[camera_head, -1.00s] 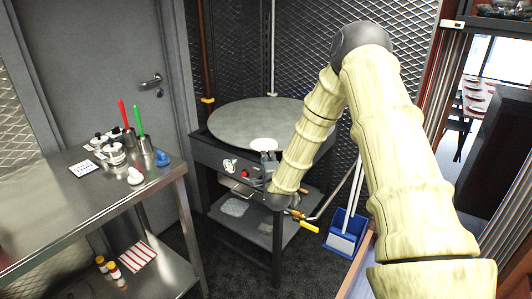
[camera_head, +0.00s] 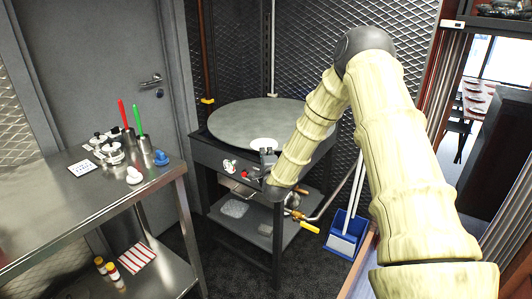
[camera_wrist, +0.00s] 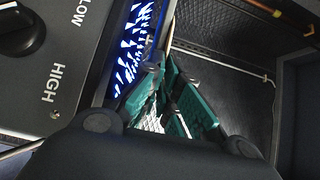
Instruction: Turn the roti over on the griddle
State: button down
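The griddle (camera_head: 235,120) is a large grey round plate on a dark stand in the head view. A small white disc, which looks like the roti (camera_head: 263,143), lies flat at the griddle's front edge. My gripper (camera_head: 268,156) is just in front of and below this disc, partly hidden by my wrist; contact cannot be told. In the wrist view my gripper's two teal-padded fingers (camera_wrist: 168,64) have their tips close together. Whether they are parted or closed is unclear. I cannot make out the roti in the wrist view.
Blue burner flames (camera_wrist: 133,45) and a control panel (camera_wrist: 62,60) are close beside my gripper. A steel table (camera_head: 70,215) with utensils stands left.

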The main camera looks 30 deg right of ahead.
jog(key=shift+r+p, duration=0.65)
jog(key=shift+r, duration=0.65)
jog(key=s+a+r+p, duration=0.1)
jog(key=s+a+r, duration=0.1)
jog(key=s, duration=0.4)
jog(key=s+a+r+p, duration=0.1)
jog(key=s+a+r, duration=0.2)
jog(key=s, duration=0.3)
jog(key=shift+s+a+p, duration=0.35)
jog(key=shift+a, duration=0.15)
